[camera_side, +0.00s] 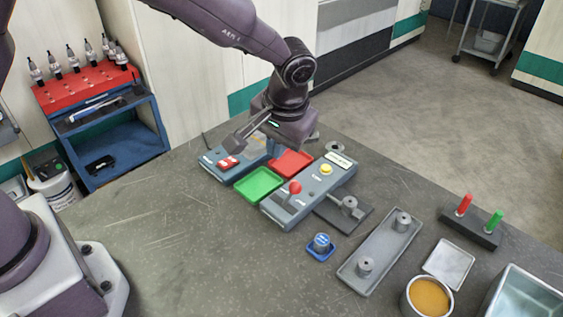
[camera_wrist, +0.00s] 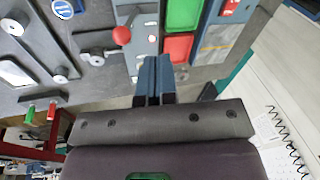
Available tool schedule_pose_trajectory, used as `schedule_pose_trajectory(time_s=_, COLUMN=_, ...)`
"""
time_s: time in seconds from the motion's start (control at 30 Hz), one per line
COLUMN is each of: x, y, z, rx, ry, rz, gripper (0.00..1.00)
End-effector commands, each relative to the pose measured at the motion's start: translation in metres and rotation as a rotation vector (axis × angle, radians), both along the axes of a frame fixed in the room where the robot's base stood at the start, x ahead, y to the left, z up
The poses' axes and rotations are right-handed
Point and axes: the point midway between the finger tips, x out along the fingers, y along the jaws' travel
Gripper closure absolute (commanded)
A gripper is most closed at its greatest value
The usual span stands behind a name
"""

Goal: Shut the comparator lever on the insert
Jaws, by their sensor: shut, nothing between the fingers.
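The comparator is a grey-blue box (camera_side: 312,192) with a red-knobbed lever (camera_side: 295,188), a yellow button and a label; its lever stands up from the near end. In the wrist view the red knob (camera_wrist: 122,35) shows left of my fingers. A dark plate with a grey round piece (camera_side: 348,205) sits against its right side and also shows in the wrist view (camera_wrist: 97,55). I cannot tell whether this piece is the insert.
A green tray (camera_side: 259,184) and a red tray (camera_side: 291,163) lie left of the comparator. A box with a red button (camera_side: 229,163) is further left. A blue dish (camera_side: 320,248), a long grey tray (camera_side: 352,281) and red and green pegs (camera_side: 464,203) are right. The front-left table is clear.

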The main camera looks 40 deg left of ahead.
Motion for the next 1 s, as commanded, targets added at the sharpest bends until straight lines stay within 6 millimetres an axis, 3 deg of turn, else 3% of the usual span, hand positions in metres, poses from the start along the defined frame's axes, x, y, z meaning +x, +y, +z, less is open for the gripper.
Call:
schedule_pose_trajectory(time_s=0.1, x=-0.001, y=-0.009, z=0.025, rx=-0.002, ry=-0.004, rz=-0.002, gripper=1.00)
schedule_pose_trajectory(time_s=0.33, x=-0.003, y=-0.017, z=0.051, rx=0.001, ry=-0.001, rz=0.001, gripper=1.00)
schedule_pose_trajectory(time_s=0.87, x=-0.003, y=-0.018, z=0.054, rx=0.002, ry=0.007, rz=-0.042, gripper=1.00)
schedule_pose_trajectory(time_s=1.0, x=-0.028, y=-0.013, z=0.044, rx=-0.011, ry=0.084, rz=-0.173, gripper=1.00)
